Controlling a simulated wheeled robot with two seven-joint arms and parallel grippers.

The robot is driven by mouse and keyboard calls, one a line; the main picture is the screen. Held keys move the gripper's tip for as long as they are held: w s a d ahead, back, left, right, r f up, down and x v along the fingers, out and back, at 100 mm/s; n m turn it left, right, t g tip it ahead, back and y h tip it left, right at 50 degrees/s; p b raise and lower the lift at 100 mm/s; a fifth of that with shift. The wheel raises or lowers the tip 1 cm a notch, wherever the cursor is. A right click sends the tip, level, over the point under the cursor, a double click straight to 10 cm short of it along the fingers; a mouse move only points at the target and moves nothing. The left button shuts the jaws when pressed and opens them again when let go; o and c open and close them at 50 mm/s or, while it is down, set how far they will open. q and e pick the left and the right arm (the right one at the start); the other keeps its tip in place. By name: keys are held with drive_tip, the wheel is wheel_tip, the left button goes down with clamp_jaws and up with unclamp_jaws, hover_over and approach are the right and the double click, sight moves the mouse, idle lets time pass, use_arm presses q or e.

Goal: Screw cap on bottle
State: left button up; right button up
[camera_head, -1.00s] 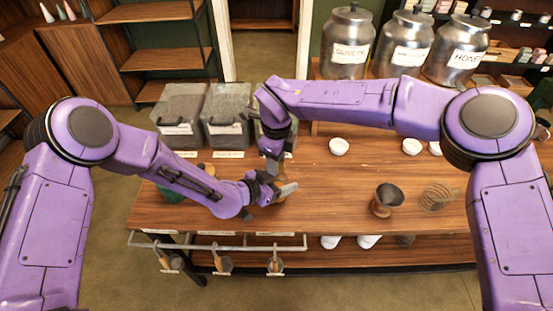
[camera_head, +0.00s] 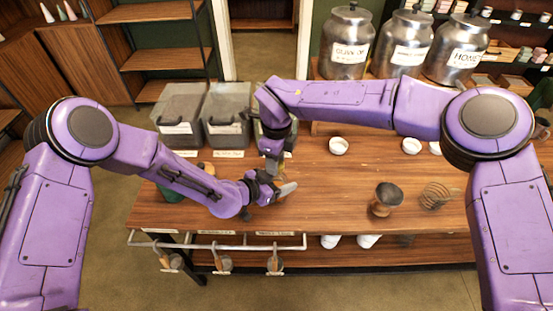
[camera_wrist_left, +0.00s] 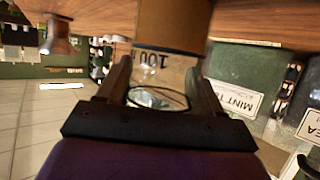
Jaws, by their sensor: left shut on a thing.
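The bottle (camera_wrist_left: 165,70) shows in the left wrist view as clear glass with brown contents and an upside-down "100" marking. Its dark-rimmed round end (camera_wrist_left: 158,98) lies between the fingers. My left gripper (camera_wrist_left: 157,88) is shut on the bottle; in the head view this gripper (camera_head: 280,190) is low over the middle of the table, and the bottle is mostly hidden there. My right gripper (camera_head: 271,165) points down just above and behind the left one; its fingers are too small and covered to read. I cannot make out a cap.
The wooden table (camera_head: 330,200) holds lidded grey bins (camera_head: 228,115) at the back left, small white bowls (camera_head: 339,146), a dark cup (camera_head: 386,198) and a wire whisk (camera_head: 437,195). Large metal jars (camera_head: 347,45) stand behind. Scoops (camera_head: 222,262) hang from the front rail.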

use_arm(q)
drive_tip(key=shift+w+d+r, duration=0.25)
drive_tip(key=shift+d+r, duration=0.15)
drive_tip(key=shift+r, duration=0.25)
use_arm(e)
drive_tip(key=shift+s+f, duration=0.55)
drive_tip(key=shift+f, duration=0.3)
use_arm(q)
drive_tip(key=shift+w+a+f, duration=0.1)
drive_tip(key=shift+w+f, duration=0.05)
drive_tip(key=shift+w, duration=0.1)
use_arm(e)
drive_tip(key=r, duration=0.3)
drive_tip(key=shift+w+a+r, duration=0.2)
drive_tip(key=shift+r, duration=0.1)
use_arm(q)
drive_tip(key=shift+s, duration=0.15)
use_arm(e)
drive_tip(key=shift+d+r, duration=0.1)
drive_tip(key=shift+r, duration=0.2)
use_arm(q)
drive_tip(key=shift+a+f, duration=0.1)
use_arm(e)
drive_tip(key=c, duration=0.6)
drive_tip(key=shift+o, duration=0.2)
drive_tip(key=shift+w, duration=0.1)
drive_tip(key=shift+f, duration=0.1)
drive_tip(key=shift+f, duration=0.3)
drive_tip(key=shift+r, duration=0.1)
